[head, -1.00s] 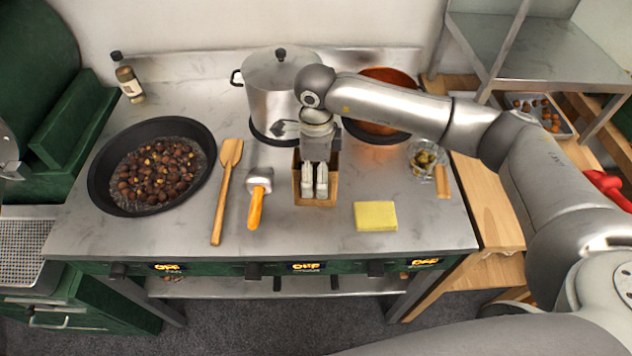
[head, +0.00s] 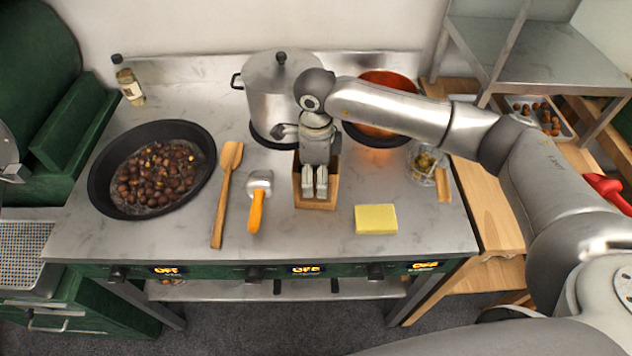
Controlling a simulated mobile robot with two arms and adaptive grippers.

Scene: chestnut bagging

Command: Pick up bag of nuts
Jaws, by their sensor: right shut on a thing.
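A brown, open-topped, box-shaped bag (head: 331,196) stands on the steel counter in the middle of the head view. My right gripper (head: 315,183) comes down over it from above. Its two pale fingertips are close together at the bag's near side, shut on the bag. The gripper covers much of the bag's opening, so I cannot see nuts inside. The bag looks upright, and I cannot tell whether it is clear of the counter. My left gripper is not in view.
A black pan (head: 204,190) of chestnuts stands at left. A wooden spatula (head: 223,195) and an orange-handled tool (head: 256,208) lie left of the bag. A yellow sponge (head: 376,219) and a glass jar (head: 424,164) are at right. A steel pot (head: 275,95) and copper pot (head: 385,90) stand behind.

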